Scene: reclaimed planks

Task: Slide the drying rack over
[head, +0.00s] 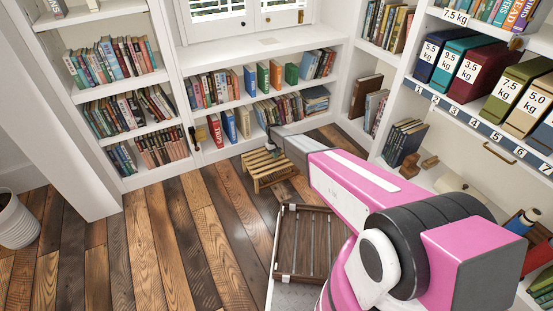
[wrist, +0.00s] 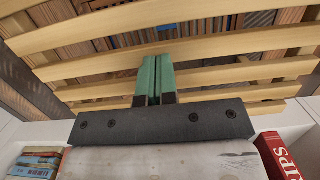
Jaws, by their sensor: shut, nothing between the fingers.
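The drying rack (head: 268,181) is a low, pale wooden slatted stand on the plank floor in front of the back bookcase. In the wrist view its pale slats (wrist: 230,44) run across the picture. My gripper (head: 271,150) is at the rack's far side in the head view, partly hidden by my pink arm. In the wrist view my gripper (wrist: 153,62) has its green fingers pressed together with nothing between them. The fingers overlap the slats there; I cannot tell whether they touch the rack.
A dark slatted wooden tray (head: 305,262) lies nearer me, partly behind my arm. White bookcases (head: 128,185) line the left and back. A shelf (head: 465,110) with weight-labelled binders stands right. A white pot (head: 17,225) sits far left. The floor (head: 160,255) left of the rack is clear.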

